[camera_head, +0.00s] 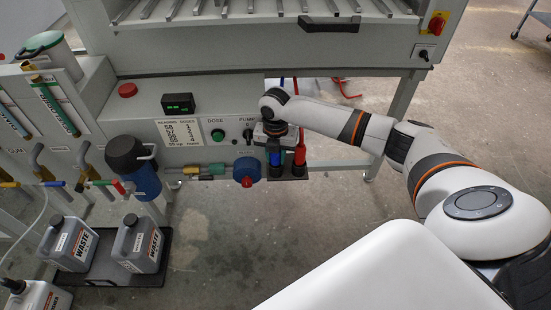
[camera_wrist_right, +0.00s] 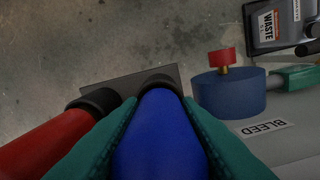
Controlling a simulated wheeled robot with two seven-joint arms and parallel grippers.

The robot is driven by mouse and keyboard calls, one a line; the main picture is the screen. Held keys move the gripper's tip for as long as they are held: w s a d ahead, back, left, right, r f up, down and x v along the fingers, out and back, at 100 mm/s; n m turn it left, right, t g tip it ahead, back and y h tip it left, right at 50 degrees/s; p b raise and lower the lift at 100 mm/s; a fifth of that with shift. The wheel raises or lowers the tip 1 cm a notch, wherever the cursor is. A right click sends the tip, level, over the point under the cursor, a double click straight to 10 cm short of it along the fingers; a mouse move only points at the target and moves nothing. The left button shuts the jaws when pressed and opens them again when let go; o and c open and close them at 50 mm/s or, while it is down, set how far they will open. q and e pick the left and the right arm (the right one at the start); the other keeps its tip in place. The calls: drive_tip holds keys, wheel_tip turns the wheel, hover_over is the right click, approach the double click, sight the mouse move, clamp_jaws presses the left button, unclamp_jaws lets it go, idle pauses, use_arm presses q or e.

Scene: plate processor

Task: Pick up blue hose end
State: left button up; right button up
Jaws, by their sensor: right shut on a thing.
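The blue hose end (camera_wrist_right: 160,135) fills the middle of the right wrist view, with a dark collar at its far end. My right gripper (camera_wrist_right: 160,140) has its two green fingers on either side of it and is shut on it. In the head view my right gripper (camera_head: 274,146) is at the machine's front, over the blue hose end (camera_head: 275,158). The red hose end (camera_head: 299,155) stands just to the right of it. It also shows at the left of the right wrist view (camera_wrist_right: 45,142). Both stand at a dark holder plate (camera_head: 290,176). My left gripper is not in view.
A blue round cap with a red knob (camera_head: 246,171) sits close to the left of the holder. A blue filter housing (camera_head: 139,167) and grey waste canisters (camera_head: 138,245) stand further left. The floor in front is clear.

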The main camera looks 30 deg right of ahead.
drive_tip(key=shift+r, duration=0.1)
